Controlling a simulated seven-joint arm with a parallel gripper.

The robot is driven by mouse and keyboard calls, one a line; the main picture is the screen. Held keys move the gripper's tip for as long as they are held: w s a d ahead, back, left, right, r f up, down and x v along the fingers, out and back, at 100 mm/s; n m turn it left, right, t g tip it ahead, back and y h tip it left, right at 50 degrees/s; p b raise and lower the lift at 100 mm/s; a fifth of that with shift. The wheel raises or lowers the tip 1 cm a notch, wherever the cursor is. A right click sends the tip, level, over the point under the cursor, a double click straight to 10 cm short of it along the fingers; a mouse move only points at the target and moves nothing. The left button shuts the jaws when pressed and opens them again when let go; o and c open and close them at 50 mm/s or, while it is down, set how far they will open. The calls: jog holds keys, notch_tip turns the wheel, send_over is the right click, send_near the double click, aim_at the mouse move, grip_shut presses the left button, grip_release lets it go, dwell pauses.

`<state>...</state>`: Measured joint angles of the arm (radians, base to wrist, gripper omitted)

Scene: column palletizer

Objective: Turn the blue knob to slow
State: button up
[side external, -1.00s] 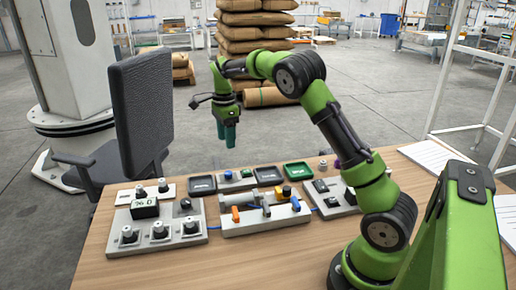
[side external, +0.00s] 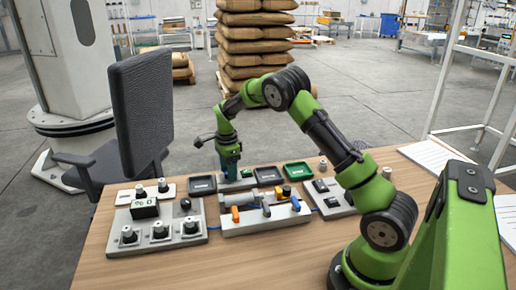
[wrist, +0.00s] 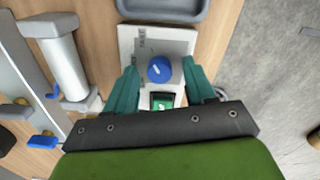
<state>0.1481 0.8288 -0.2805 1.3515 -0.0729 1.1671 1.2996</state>
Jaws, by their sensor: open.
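The blue knob (wrist: 159,69) is round with a white pointer mark and sits on a small light panel (wrist: 150,35). Printed labels stand beside it, one reading like "FAST"; the rest is too small to read. My gripper (wrist: 159,82) is open, its teal fingers on either side of the knob in the wrist view, with gaps on both sides. In the side view my gripper (side external: 229,172) is low over the panel and hides the knob. A green rocker switch (wrist: 162,101) is on the same panel, between the fingers.
A grey tray (side external: 202,186) is left of the panel, and a dark tray (side external: 268,175) and a green tray (side external: 299,171) are right. A panel with levers (side external: 264,220) is in front. A button panel with a display (side external: 145,208) stands at left.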

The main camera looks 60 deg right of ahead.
grip_shut()
jog(key=shift+n, duration=0.4)
jog(key=n, duration=0.4)
jog(key=shift+n, duration=0.3)
jog(key=n, duration=1.2)
jog(key=shift+w+n, duration=0.1)
jog(key=shift+n, duration=0.2)
jog(key=n, duration=0.5)
jog(key=shift+n, duration=0.4)
